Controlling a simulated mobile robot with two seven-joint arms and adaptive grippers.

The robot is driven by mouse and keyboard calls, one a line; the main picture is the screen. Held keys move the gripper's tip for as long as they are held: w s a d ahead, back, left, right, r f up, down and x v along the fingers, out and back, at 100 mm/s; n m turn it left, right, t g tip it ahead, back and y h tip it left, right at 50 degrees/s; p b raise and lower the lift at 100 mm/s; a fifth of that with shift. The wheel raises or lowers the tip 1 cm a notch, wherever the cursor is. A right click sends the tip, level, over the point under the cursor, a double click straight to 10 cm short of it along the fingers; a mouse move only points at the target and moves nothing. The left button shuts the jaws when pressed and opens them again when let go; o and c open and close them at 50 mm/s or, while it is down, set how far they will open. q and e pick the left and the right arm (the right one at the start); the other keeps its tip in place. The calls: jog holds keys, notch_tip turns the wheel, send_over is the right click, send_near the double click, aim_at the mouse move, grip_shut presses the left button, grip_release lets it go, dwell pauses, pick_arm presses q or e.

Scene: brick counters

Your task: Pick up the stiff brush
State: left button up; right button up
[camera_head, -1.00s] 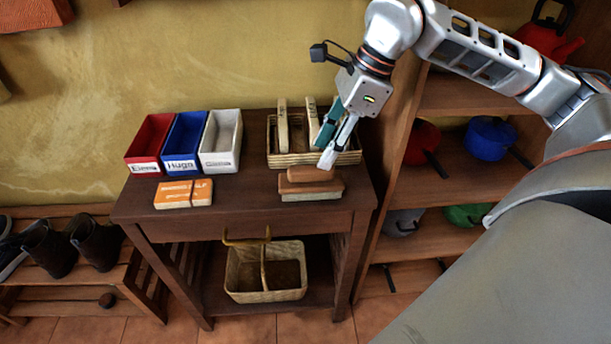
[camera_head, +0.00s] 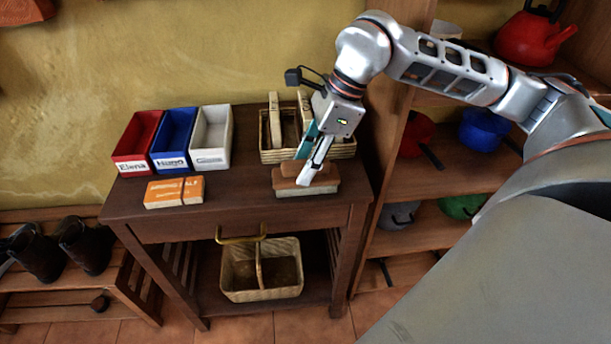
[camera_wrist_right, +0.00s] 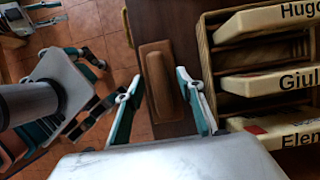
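A brush with a brown wooden back and handle and a pale underside (camera_head: 290,189) lies on the dark wooden table, near its front right. I take it as the stiff brush; it also shows in the right wrist view (camera_wrist_right: 158,82). My right gripper (camera_head: 304,181) is right over it, pointing down. In the right wrist view my right gripper (camera_wrist_right: 162,118) is open, with one finger on each side of the brush's raised handle; contact cannot be told. My left gripper (camera_wrist_right: 100,83) shows at the left of that view, apparently open and empty, away from the brush.
A wicker basket (camera_head: 341,150) with several name-marked pale pieces stands just behind the brush. Red (camera_head: 134,144), blue (camera_head: 173,144) and white (camera_head: 212,140) bins and an orange box (camera_head: 174,192) are to the left. Shelves (camera_head: 415,246) stand close on the right.

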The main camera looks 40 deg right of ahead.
aim_at(305, 160)
pick_arm(q)
jog(key=shift+f, duration=0.1)
jog(key=shift+s+f, duration=0.1)
pick_arm(e)
grip_shut()
pick_arm(q)
jog(key=shift+d, duration=0.1)
pick_arm(e)
jog(key=shift+f, duration=0.1)
